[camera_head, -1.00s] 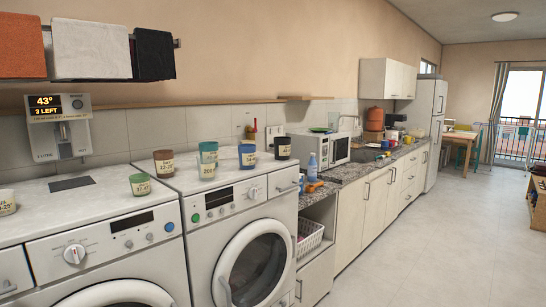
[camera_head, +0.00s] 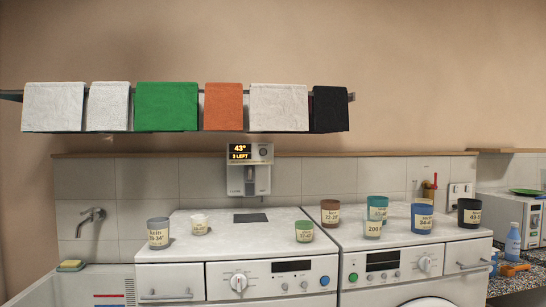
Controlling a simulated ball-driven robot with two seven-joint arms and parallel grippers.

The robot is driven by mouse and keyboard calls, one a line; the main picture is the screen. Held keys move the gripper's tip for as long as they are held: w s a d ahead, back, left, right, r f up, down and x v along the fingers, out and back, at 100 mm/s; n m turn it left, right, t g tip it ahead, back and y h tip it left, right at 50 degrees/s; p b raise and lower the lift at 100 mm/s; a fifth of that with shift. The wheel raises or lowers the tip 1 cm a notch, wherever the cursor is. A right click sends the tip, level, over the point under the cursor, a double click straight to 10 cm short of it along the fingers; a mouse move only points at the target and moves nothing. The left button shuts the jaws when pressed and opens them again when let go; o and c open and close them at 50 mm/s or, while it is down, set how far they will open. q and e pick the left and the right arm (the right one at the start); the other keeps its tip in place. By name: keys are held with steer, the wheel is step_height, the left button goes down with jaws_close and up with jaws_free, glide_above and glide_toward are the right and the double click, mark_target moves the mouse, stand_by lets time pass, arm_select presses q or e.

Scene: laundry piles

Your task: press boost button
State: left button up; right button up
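A white wall unit (camera_head: 249,172) hangs on the tiles above the left washing machine. Its dark display (camera_head: 240,152) shows 43° and a smaller line that seems to read 2 LEFT. A small grey spot (camera_head: 264,149) to the right of the display may be the boost button; its label is too small to read. A metal-coloured spout or lever part sits below on the unit. Neither of my grippers shows in the view.
Labelled cups stand on the left washing machine (camera_head: 190,248) and the right washing machine (camera_head: 345,238). Folded towels hang on a rail above the unit, including a green towel (camera_head: 167,106). A tap (camera_head: 91,218) is at the left, a blue bottle (camera_head: 513,240) at the right.

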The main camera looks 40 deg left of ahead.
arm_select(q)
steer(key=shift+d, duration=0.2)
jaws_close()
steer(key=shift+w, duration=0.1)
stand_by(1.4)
